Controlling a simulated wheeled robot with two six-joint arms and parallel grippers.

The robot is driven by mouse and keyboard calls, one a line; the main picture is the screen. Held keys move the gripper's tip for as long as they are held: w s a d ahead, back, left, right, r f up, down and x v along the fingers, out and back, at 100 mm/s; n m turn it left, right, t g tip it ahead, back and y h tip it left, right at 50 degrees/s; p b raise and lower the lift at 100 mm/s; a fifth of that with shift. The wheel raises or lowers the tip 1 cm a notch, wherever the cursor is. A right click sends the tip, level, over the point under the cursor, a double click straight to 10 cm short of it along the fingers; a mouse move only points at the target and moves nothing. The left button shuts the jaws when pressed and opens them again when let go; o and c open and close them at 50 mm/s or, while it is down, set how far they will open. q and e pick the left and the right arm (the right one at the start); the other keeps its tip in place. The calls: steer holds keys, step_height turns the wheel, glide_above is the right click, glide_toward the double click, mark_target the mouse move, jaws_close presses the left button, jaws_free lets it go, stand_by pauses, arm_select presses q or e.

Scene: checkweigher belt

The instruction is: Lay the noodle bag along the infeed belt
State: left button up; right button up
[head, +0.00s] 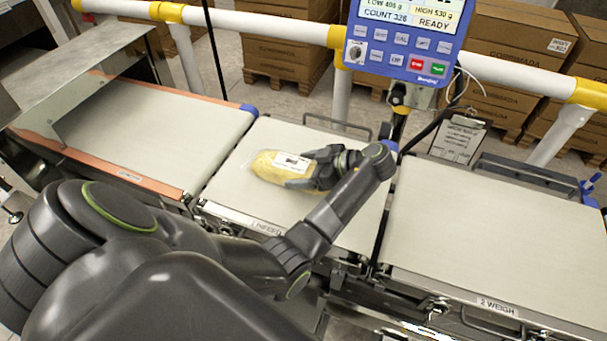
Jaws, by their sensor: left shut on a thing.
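The noodle bag (266,169) is a yellow pack in clear wrap with a white label. It is over the middle of the infeed belt (230,197), the pale belt marked as infeed on its front edge. Its long side runs roughly left to right in the picture. My left gripper (312,172) is shut on the bag's right part and hides that end. I cannot tell whether the bag touches the belt or is held just above it. My right gripper is not in view.
The weigh belt (490,240) lies to the right and is empty. Another belt (150,130) with orange edges lies to the left, under a metal plate. A blue control panel (405,40) stands behind, beside a clipboard (458,138). White rails and stacked cartons are at the back.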

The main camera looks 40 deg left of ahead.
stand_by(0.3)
arm_select(q)
steer(key=o, duration=1.3)
steer(key=shift+d+r+p, duration=0.35)
steer(key=shift+d+p, duration=0.05)
steer(key=shift+p, duration=0.2)
steer(key=p+v, duration=0.7)
steer(key=v, duration=0.2)
steer(key=shift+w+d+r+p, duration=0.1)
steer(key=shift+d+r+p, duration=0.1)
steer(key=shift+p, duration=0.1)
steer(key=shift+w+d+r+p, duration=0.1)
steer(key=shift+w+d+p, duration=0.05)
steer(key=shift+d+p, duration=0.5)
steer(key=shift+d, duration=0.1)
